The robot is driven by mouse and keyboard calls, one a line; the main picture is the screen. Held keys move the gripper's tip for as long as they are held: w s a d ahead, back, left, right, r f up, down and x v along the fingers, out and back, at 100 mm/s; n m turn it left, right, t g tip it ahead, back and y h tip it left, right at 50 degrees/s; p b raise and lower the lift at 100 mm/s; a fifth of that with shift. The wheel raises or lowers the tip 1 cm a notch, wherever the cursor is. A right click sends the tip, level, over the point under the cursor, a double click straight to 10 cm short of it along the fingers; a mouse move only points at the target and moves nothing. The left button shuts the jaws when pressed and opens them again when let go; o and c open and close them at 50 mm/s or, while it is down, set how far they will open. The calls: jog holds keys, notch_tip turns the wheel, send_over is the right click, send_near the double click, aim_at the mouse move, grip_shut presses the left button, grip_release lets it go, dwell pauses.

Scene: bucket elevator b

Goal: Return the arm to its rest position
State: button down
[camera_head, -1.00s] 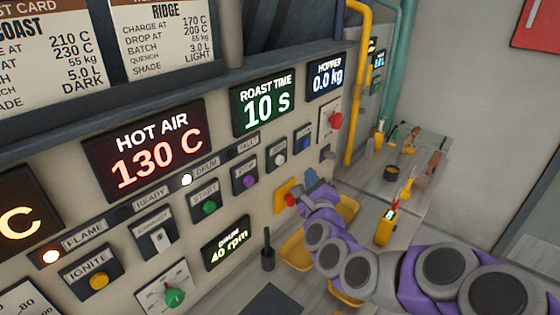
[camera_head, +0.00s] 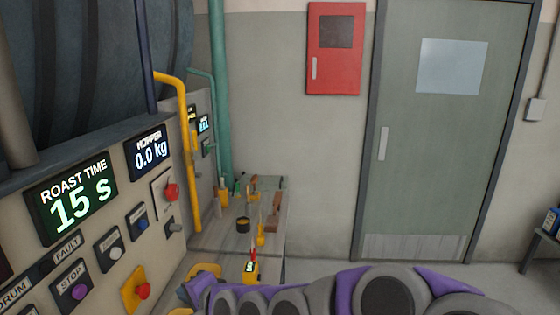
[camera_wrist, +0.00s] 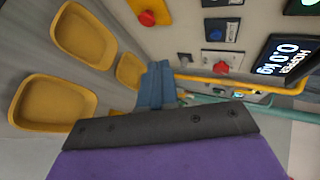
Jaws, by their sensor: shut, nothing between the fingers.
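My gripper (camera_head: 190,290) is low in the head view, at the end of my purple and grey arm, which crosses the bottom edge. It is just right of a red button on a yellow plate (camera_head: 133,287) and apart from it. In the wrist view my gripper's blue-grey fingers (camera_wrist: 156,85) are shut together with nothing between them. The same red button (camera_wrist: 147,18) shows at the top of that view. Yellow trays (camera_wrist: 52,103) lie to the left of the fingers.
The control panel (camera_head: 100,205) stands on the left; its roast time display (camera_head: 72,198) reads 15 s. A red wall box (camera_head: 335,75) and a door (camera_head: 440,150) are behind. Open floor lies right.

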jog(key=s+d+f+n+g+h, duration=0.1)
jog(key=s+d+f+n+h, duration=0.1)
jog(key=s+d, duration=0.35)
jog(key=s+d+f+n+g+h, duration=0.2)
jog(key=d, duration=0.6)
jog(key=s+d+f+n+g+h, duration=0.2)
jog(key=s+d+g+h, duration=0.4)
jog(key=s+d, duration=1.4)
jog(key=s+n, duration=0.1)
jog(key=s, duration=0.2)
jog(key=shift+d+f+g, duration=0.2)
jog(key=shift+d+g, duration=0.1)
jog(key=shift+d, duration=0.05)
